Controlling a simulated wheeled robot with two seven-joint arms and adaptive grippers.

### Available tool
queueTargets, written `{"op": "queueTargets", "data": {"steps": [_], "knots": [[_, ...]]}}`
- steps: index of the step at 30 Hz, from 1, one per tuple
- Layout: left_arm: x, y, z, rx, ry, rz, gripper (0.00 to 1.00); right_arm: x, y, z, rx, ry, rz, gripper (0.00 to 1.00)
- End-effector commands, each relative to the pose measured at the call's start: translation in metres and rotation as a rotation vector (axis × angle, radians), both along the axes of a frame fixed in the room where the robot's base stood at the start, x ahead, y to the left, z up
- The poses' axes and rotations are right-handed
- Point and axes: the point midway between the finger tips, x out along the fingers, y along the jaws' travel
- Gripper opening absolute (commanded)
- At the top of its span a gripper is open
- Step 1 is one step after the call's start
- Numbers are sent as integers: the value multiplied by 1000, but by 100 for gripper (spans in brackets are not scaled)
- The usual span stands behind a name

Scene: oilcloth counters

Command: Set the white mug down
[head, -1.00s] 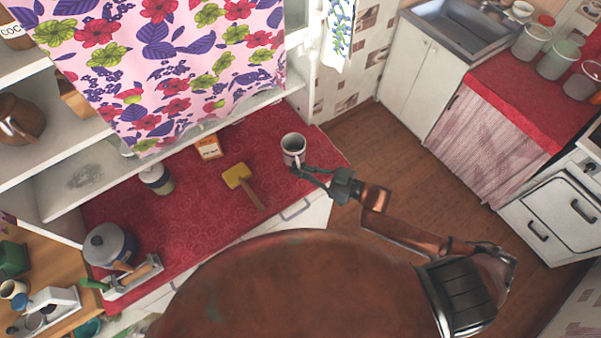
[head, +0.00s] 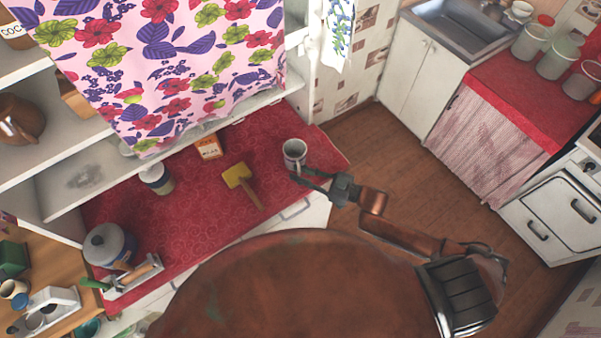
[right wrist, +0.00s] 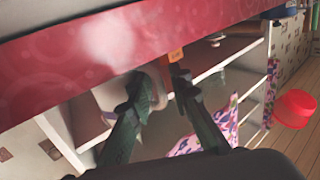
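The white mug (head: 293,156) is upright, its open top facing up, over the right end of the red counter (head: 205,235) in the head view. My right gripper (head: 303,178) is shut on its near, handle side. I cannot tell whether the base touches the cloth. In the right wrist view the fingers (right wrist: 160,80) come close together beside a pale, partly hidden shape that looks like the mug (right wrist: 106,95). My left gripper is not in view.
A yellow-headed mallet (head: 237,175), an orange box (head: 208,146), a jar (head: 156,180) and a lidded pot (head: 105,245) stand or lie further left on the counter. Bare cloth surrounds the mug's left side. The counter's right edge is close to the mug.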

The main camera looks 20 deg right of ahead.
Motion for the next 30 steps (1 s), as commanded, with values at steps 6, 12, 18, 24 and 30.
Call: {"op": "queueTargets", "data": {"steps": [6, 12, 18, 24, 30], "knots": [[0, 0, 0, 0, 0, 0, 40, 0, 0, 0, 0, 0, 0, 24], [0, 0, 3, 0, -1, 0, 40, 0, -1, 5, -1, 1, -1, 24], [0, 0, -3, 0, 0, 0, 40, -20, -28, 1, -3, 4, -1, 24], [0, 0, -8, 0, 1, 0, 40, -46, -63, 1, -3, 4, -2, 24], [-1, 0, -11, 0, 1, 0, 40, -64, -88, 3, -2, 1, -1, 24]]}}
